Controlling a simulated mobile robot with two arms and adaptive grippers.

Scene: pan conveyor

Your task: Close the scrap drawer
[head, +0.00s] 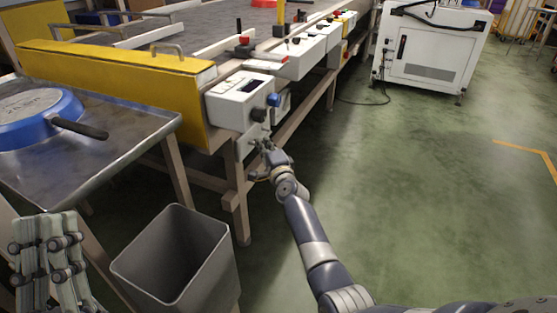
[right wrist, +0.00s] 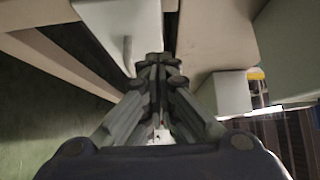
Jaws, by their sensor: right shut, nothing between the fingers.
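The scrap drawer (head: 246,146) looks like a small light-grey box front under the white control box at the table's near corner. My right gripper (head: 262,143) is at this front and partly covers it. In the right wrist view, a pale drawer front (right wrist: 110,22) with a bar handle (right wrist: 128,54) lies just beyond my right gripper (right wrist: 155,62). Its fingers are shut together and empty, close beside the handle; I cannot tell whether they touch it. How far the drawer stands out is not clear. My left gripper (head: 47,245) is at the lower left, away from the drawer, its opening unclear.
A grey bin (head: 175,262) stands on the floor left of my right arm. A metal side table (head: 120,128) holds a blue pan (head: 38,115). The control box (head: 240,98) with knobs sits above the drawer. Green floor to the right is clear up to a white cabinet (head: 430,55).

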